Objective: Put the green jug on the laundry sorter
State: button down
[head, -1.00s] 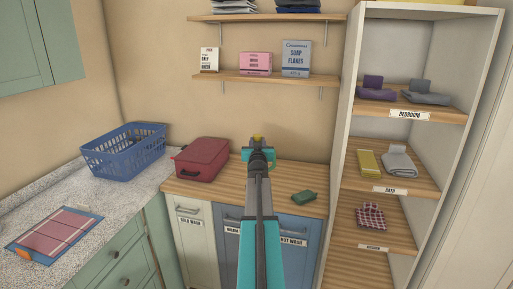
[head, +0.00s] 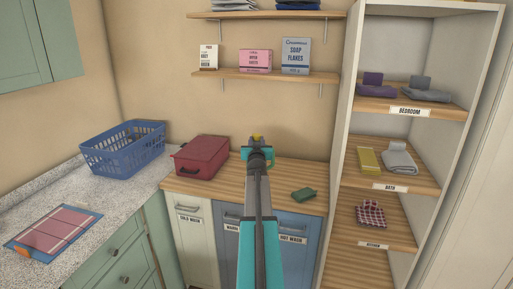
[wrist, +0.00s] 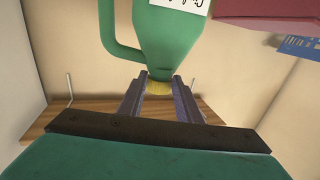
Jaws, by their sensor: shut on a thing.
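The green jug (wrist: 165,35) fills the upper middle of the wrist view, with its handle at the left and part of a white label showing. My gripper (wrist: 160,84) is shut on its yellow cap (wrist: 159,90). In the head view my gripper (head: 257,146) is above the back of the laundry sorter (head: 224,186), a wooden-topped unit with wash-labelled fronts. It hides most of the jug; only a little green (head: 271,160) shows beside it. I cannot tell whether the jug's base touches the top.
A red case (head: 201,158) stands on the sorter's left part. A small dark green item (head: 304,194) lies at its right. A blue basket (head: 124,150) is on the left counter. Wall shelves (head: 265,76) are above; a tall shelf unit (head: 352,120) bounds the right.

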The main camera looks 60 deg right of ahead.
jog(key=shift+f+b, duration=0.5)
jog(key=shift+f, duration=0.3)
jog(key=c, duration=1.7)
grip_release()
jog(key=shift+f, duration=0.3)
jog(key=o, duration=0.4)
jog(key=shift+r, duration=0.1)
jog(key=shift+r, duration=0.15)
jog(key=shift+b+v, duration=0.6)
jog(key=shift+v, duration=5.45)
